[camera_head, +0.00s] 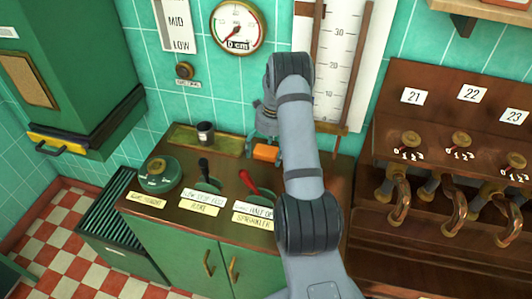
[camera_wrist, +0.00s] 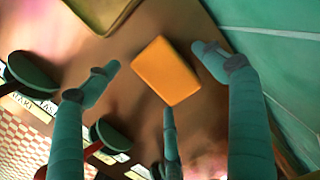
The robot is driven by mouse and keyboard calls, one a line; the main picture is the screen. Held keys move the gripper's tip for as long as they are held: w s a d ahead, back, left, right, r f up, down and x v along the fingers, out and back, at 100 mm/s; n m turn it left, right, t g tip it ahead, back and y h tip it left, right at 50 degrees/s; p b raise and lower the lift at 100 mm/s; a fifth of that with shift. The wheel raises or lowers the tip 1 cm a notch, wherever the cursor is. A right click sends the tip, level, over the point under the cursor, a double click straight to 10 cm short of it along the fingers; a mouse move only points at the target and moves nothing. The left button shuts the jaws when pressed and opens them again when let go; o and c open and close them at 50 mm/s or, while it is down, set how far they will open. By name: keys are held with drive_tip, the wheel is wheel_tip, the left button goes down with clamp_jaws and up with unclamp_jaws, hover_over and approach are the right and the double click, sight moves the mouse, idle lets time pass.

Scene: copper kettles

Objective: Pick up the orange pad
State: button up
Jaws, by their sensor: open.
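The orange pad (camera_head: 266,152) lies on the brown counter top near the tiled back wall, to the right of a shallow tray. It also shows in the wrist view (camera_wrist: 167,71) as a flat orange block, lying tilted in the picture. My gripper (camera_head: 271,136) is over the pad, partly hidden by my own arm in the head view. In the wrist view its three teal fingers (camera_wrist: 160,76) are spread around the pad, one left, one right and one below it. The fingers are open and nothing is held. The height of the fingertips above the counter is hard to tell.
A shallow tray (camera_head: 180,138) with a dark cup (camera_head: 205,132) stands to the left. A black-handled lever (camera_head: 204,168), a red-handled lever (camera_head: 248,180) and a round green device (camera_head: 157,175) stand nearer the front.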

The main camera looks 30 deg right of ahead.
drive_tip(key=shift+f+b, duration=0.2)
drive_tip(key=shift+b, duration=0.2)
drive_tip(key=shift+c, duration=0.7)
drive_tip(key=c, duration=0.9)
